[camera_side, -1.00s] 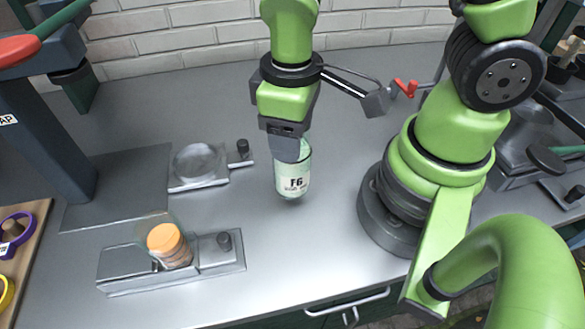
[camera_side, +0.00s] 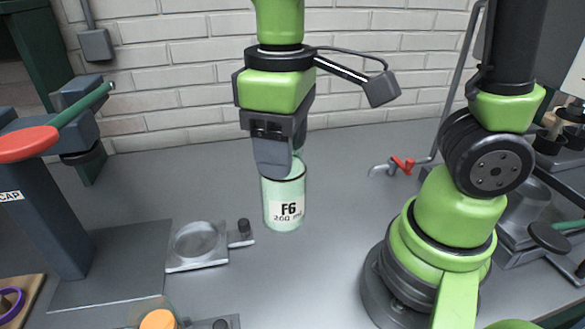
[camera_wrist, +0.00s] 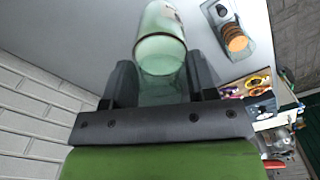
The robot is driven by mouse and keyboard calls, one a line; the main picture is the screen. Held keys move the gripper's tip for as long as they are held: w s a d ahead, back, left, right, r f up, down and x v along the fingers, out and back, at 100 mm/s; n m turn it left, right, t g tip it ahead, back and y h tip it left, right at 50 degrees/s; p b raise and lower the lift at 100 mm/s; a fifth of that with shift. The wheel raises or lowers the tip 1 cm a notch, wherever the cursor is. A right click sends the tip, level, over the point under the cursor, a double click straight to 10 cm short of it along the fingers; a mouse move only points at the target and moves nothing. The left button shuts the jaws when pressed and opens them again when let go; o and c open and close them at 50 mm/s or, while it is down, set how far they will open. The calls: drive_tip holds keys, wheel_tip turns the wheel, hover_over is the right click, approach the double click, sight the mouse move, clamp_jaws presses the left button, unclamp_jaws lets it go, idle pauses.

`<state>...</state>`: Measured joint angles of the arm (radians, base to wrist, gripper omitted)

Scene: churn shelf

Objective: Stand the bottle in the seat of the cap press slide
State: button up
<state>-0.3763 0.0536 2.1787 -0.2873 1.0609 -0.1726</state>
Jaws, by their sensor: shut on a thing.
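In the wrist view the bottle (camera_wrist: 162,42) lies between the two dark fingers. The cap press (camera_side: 40,190) stands at the left with a red and green handle. Its slide (camera_side: 196,246), a grey plate with a round recessed seat and a dark knob, lies to the left of the bottle. The seat shows empty.
An orange-capped jar (camera_side: 158,319) stands in a grey holder at the bottom edge; it also shows in the wrist view (camera_wrist: 237,38). A tap with a red handle (camera_side: 403,166) is behind on the right. The bench between bottle and slide is clear.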

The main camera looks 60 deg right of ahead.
drive_tip(key=w+a, duration=0.2)
drive_tip(key=w, duration=0.6)
drive_tip(key=w+a, duration=0.2)
drive_tip(key=w, duration=0.7)
wheel_tip(320, 180, down, 9)
drive_tip(key=shift+f, duration=0.2)
drive_tip(key=shift+d+f, duration=0.1)
drive_tip(key=shift+d, duration=0.05)
idle(0.4)
drive_tip(key=shift+w+f, duration=0.1)
drive_tip(key=shift+f, duration=0.5)
drive_tip(key=shift+f, duration=0.65)
idle(0.5)
